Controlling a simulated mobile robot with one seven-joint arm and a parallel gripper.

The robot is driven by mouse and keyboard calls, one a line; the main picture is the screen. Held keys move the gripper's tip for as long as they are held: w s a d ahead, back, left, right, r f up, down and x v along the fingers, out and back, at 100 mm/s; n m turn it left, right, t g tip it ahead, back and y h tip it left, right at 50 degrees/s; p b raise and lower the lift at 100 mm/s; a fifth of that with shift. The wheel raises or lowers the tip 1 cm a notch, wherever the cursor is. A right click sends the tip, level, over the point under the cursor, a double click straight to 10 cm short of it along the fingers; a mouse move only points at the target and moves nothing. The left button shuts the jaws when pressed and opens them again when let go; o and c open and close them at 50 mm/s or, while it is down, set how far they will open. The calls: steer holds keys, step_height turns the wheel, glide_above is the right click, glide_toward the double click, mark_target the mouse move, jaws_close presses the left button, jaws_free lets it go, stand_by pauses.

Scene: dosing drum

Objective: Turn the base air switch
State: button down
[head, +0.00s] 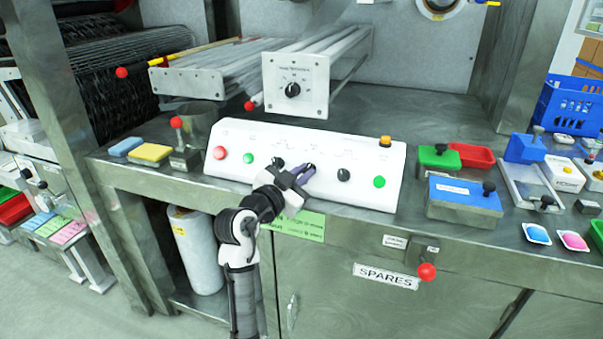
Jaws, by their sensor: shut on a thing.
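A white sloped control panel (230,140) stands on the metal bench. It carries black rotary switches, red and green buttons and an orange-topped control; its small labels are too small to read, so I cannot tell which switch is marked base air. My gripper (305,172) reaches the middle of the panel from the front, shut on a black switch (310,165) there. The fingers mostly hide that switch and its pointer. Another black switch (278,162) shows just left of the gripper, and a third black switch (343,174) is free to the right.
A raised box with a black dial (292,90) is behind the panel. Red ball-ended levers stand near it, one on a block (177,122) to the left. Green and red trays (472,155) and a blue box (463,196) crowd the bench on the right. A SPARES label (386,276) is on the front below.

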steer(key=n+t+y+p, duration=0.1)
steer(key=n, duration=0.1)
steer(key=n+t+y+p, duration=0.1)
steer(key=n, duration=0.1)
steer(key=shift+s+d+r+y, duration=0.1)
steer(key=shift+d+r+y, duration=0.05)
steer(key=shift+d+y, duration=0.2)
steer(key=n+y+p, duration=0.1)
steer(key=n+p, duration=0.1)
steer(key=n+t+y+p, duration=0.1)
steer(key=n, duration=0.1)
steer(key=shift+d+r+p, duration=0.15)
steer(key=shift+d+p, duration=0.05)
steer(key=shift+p, duration=0.15)
steer(key=n+y+p, duration=0.1)
steer(key=n+p, duration=0.1)
steer(key=n+y+p, duration=0.1)
steer(key=y+p, duration=0.1)
steer(key=n+y+p, duration=0.1)
steer(key=n+p, duration=0.1)
steer(key=shift+s+d+n, duration=0.1)
steer(key=shift+d+n, duration=0.15)
steer(key=shift+n, duration=0.05)
steer(key=shift+n+y+p, duration=0.55)
steer(key=shift+n+p, duration=0.25)
steer(key=shift+p, duration=0.25)
steer(key=shift+n+y, duration=0.3)
steer(key=shift+y, duration=0.1)
steer(key=shift+f, duration=0.2)
